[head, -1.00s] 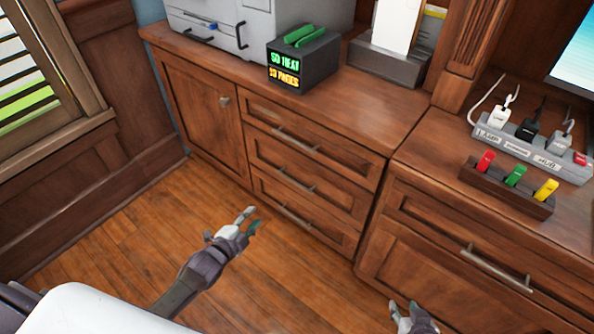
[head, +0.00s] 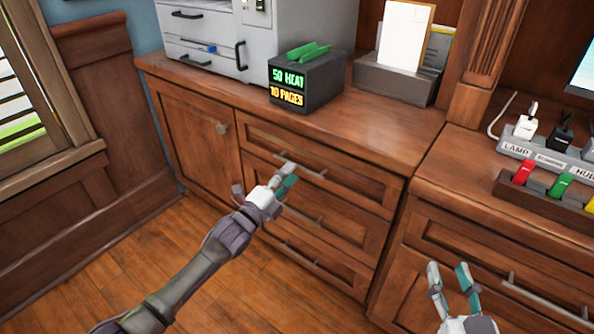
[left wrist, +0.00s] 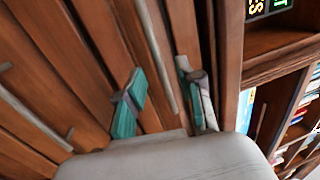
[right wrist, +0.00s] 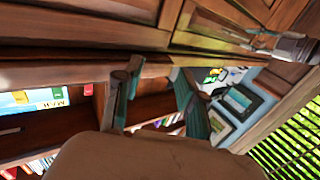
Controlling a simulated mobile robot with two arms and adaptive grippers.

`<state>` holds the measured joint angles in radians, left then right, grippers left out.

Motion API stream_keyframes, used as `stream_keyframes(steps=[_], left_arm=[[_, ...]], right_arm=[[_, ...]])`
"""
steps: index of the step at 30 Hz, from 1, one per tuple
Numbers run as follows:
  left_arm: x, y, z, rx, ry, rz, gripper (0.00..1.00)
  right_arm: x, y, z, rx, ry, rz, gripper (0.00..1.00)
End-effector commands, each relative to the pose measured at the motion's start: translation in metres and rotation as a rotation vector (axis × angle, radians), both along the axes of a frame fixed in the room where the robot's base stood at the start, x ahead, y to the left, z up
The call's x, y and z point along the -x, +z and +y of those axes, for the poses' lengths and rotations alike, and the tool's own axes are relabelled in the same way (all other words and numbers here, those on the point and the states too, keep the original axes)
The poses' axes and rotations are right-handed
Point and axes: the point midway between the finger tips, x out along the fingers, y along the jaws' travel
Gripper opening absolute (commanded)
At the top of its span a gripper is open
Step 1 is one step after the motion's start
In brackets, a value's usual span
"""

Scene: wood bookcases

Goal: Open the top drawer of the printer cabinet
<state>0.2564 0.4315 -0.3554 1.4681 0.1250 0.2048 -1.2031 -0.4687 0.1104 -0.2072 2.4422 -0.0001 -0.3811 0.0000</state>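The printer cabinet (head: 188,115) is wood, with a door on the left and a stack of three drawers. Its top drawer (head: 345,186) is closed and has a metal bar handle (head: 312,172).
A grey printer (head: 205,40), a dark box with lit text (head: 310,90) and a paper holder (head: 398,78) stand on the cabinet top. The right-hand cabinet (head: 470,240) carries a power strip (head: 540,158) and coloured tags. The floor (head: 110,270) in front is clear.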

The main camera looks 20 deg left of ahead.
Motion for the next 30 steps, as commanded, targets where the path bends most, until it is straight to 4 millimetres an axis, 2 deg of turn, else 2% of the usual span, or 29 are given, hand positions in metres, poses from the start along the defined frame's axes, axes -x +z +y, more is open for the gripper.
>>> stream_keyframes(steps=[3,9,19,26,30], left_arm=[[-0.019,0.003,-0.007,0.001,0.0,-0.001,0.36],[-0.033,0.006,-0.012,0.001,0.0,0.001,0.36],[-0.036,0.007,-0.013,0.001,0.0,0.001,0.36],[-0.036,0.007,-0.013,0.001,0.0,0.001,0.0],[-0.036,0.007,-0.013,0.0,0.0,0.002,0.0]], right_arm=[[0.0,0.017,0.003,-0.029,0.007,-0.11,0.4],[0.002,0.037,0.005,-0.058,0.013,-0.216,0.4],[0.003,0.041,0.005,-0.063,0.014,-0.239,0.4],[0.003,0.041,0.005,-0.063,0.014,-0.238,0.4],[0.003,0.041,0.005,-0.063,0.014,-0.238,0.4]])
